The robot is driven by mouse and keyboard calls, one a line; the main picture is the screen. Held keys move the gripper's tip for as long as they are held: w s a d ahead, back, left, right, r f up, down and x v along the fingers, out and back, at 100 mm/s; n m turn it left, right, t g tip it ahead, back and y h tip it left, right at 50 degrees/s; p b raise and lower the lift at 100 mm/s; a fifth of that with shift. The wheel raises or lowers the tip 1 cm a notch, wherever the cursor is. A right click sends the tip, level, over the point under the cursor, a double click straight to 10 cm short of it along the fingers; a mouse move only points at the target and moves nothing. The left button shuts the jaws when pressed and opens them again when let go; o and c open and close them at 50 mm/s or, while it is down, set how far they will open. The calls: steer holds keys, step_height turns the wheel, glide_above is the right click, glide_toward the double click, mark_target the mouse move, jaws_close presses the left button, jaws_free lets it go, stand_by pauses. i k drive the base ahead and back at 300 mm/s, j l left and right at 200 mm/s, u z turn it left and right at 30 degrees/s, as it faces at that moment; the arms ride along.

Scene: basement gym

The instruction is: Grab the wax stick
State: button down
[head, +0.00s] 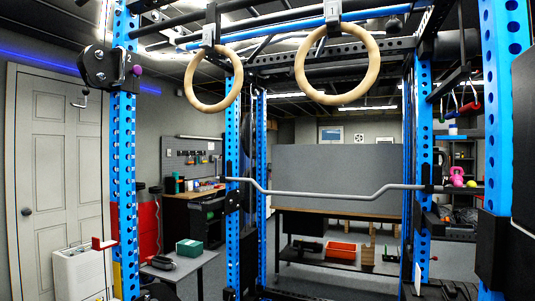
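I cannot make out a wax stick in the head view. Small items stand on the dark workbench (189,195) at the back left, but they are too small to name. A low grey table (190,267) at the lower left bears a green box (189,248) and a black object (160,262); neither looks like a stick of wax. My gripper is not in view.
A blue power rack (124,170) fills the foreground, with a bent grey bar (325,194) across it. Two wooden rings (337,102) hang above. Behind stands a long bench (340,213) with an orange bin (340,250) below. A closed door (57,150) is left.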

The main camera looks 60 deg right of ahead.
mark_target(453, 128)
steer(key=k, duration=1.05)
steer(key=z, duration=0.45)
steer(key=k+z, duration=0.1)
steer(key=z, duration=0.3)
steer(key=l+z, duration=0.1)
steer(key=z, duration=0.35)
steer(key=k+z, duration=0.1)
steer(key=z, duration=0.35)
steer(key=i+l+z, duration=0.4)
steer(key=i, duration=0.3)
steer(key=i+l+z, duration=0.2)
steer(key=i, duration=0.15)
steer(key=i+l, duration=0.4)
steer(key=i, duration=0.25)
steer(key=i+l+u, duration=0.1)
steer(key=i+l, duration=0.3)
steer(key=i, duration=0.2)
